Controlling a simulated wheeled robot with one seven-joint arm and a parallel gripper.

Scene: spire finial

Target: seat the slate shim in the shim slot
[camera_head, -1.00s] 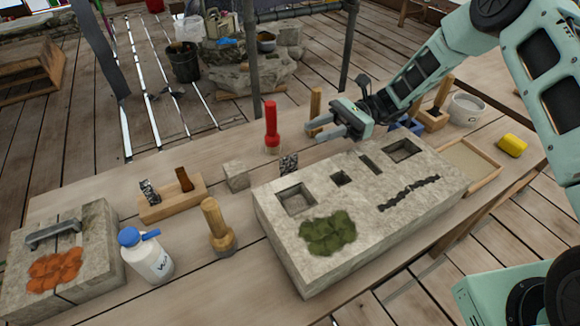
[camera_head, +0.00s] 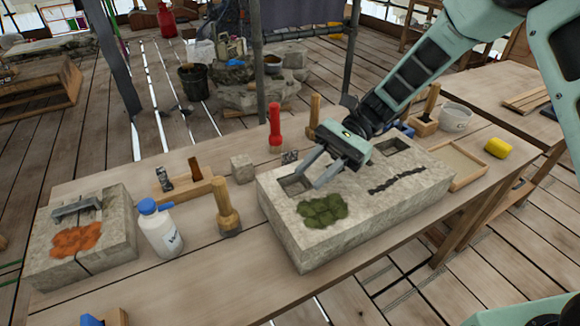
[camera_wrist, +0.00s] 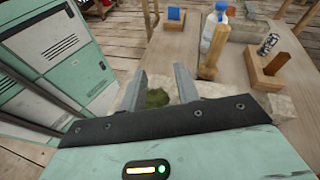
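My gripper (camera_head: 313,172) is open above the left part of the pale stone block (camera_head: 290,236). It also shows open and empty in the wrist view (camera_wrist: 167,78). A flat, speckled dark grey piece (camera_head: 289,157) stands at the block's back edge, behind my fingers. A similar speckled piece (camera_head: 164,180) stands in a wooden rack (camera_head: 185,194) at left, and it shows upright in the wrist view (camera_wrist: 267,46). I cannot tell which piece is the slate shim. The narrow slot in the block's top is hidden by my gripper. Square pockets show at left (camera_head: 295,185) and right (camera_head: 391,147).
Green moss (camera_head: 322,210) and a dark crack (camera_head: 398,179) mark the block's top. A wooden mallet (camera_head: 227,208), white bottle (camera_head: 160,230), red-handled tool (camera_head: 275,127) and small stone cube (camera_head: 242,168) stand nearby. A second stone block (camera_head: 95,255) sits at left.

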